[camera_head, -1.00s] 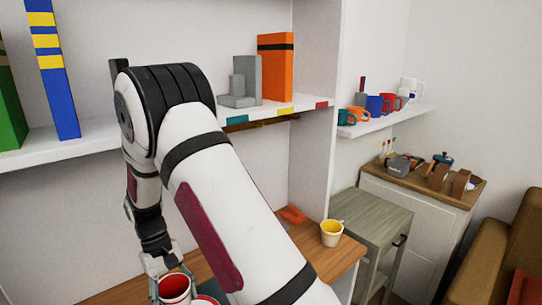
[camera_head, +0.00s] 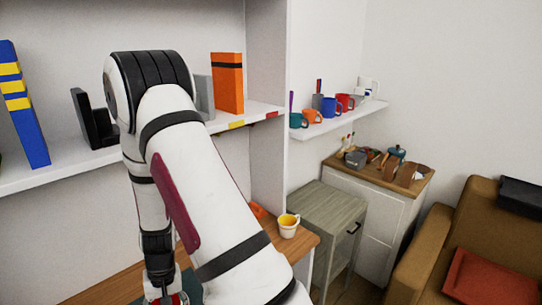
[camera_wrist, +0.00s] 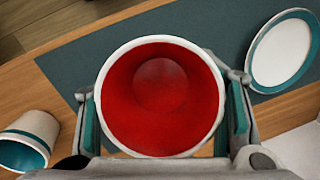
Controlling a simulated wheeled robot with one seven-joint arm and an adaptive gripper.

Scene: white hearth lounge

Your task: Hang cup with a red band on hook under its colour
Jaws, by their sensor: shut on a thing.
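A white-rimmed cup with a red inside (camera_wrist: 162,80) sits between the fingers of my gripper (camera_wrist: 162,115) in the wrist view. My gripper is shut on it, with a finger on each side. Its outer wall is hidden there. In the head view my gripper (camera_head: 165,297) is at the bottom edge, with only a sliver of red showing. The upper shelf's front edge carries a yellow label (camera_head: 236,125) and a red label (camera_head: 272,114) at its right end. The hooks cannot be made out; my arm hides part of the shelf edge.
A cup with yellow inside (camera_head: 288,228) stands on the desk's right end. Several mugs (camera_head: 330,107) stand on the right shelf.

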